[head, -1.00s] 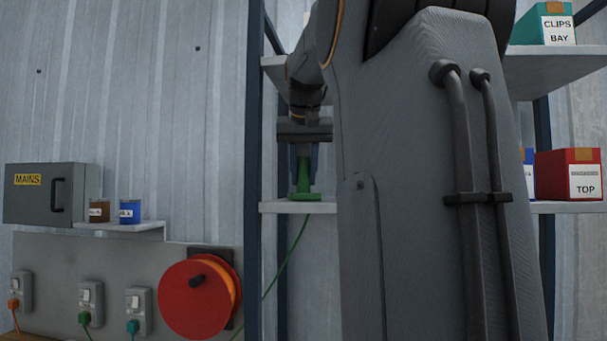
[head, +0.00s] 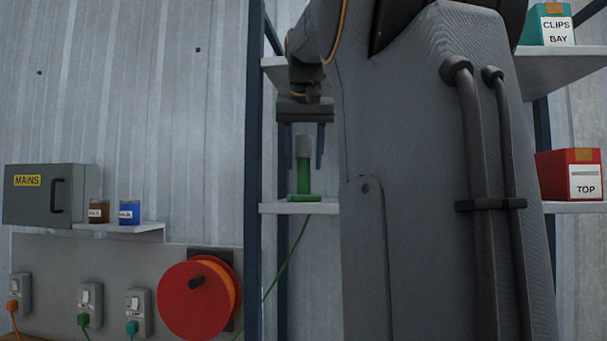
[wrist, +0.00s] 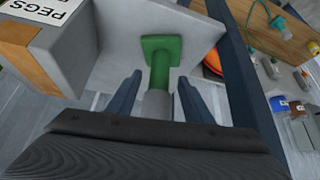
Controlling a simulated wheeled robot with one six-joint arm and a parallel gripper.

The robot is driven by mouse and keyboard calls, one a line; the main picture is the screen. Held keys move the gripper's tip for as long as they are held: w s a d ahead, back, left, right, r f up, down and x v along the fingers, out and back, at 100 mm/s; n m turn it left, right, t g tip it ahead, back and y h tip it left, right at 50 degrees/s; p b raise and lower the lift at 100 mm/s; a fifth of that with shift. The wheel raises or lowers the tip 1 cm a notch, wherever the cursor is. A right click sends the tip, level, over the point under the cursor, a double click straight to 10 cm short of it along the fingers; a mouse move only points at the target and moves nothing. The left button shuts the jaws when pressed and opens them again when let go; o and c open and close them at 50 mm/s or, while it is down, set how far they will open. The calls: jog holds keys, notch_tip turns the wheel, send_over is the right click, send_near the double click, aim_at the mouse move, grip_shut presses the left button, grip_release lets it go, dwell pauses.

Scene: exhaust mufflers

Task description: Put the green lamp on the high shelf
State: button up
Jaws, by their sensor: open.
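The green lamp (head: 303,179) stands upright on the shelf board (head: 280,208) level with the red TOP box, with a square green base and a grey upper end. A green cord hangs below the board. In the wrist view the lamp (wrist: 161,62) shows its base on the grey board (wrist: 115,62). My gripper (head: 304,160) points down from above, open, its two fingers on either side of the lamp's grey end with gaps. In the wrist view my gripper (wrist: 160,82) also straddles the lamp without closing on it. My arm hides the middle of the shelves.
A higher board (head: 560,68) carries a teal CLIPS BAY box (head: 552,27). The red TOP box (head: 568,173) stands at right. A box labelled PEGS (wrist: 40,15) is near the lamp. A dark shelf post (head: 254,170) stands close left of the lamp.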

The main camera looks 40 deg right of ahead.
jog(key=v, duration=0.7)
jog(key=shift+s, duration=0.1)
dwell(0.4)
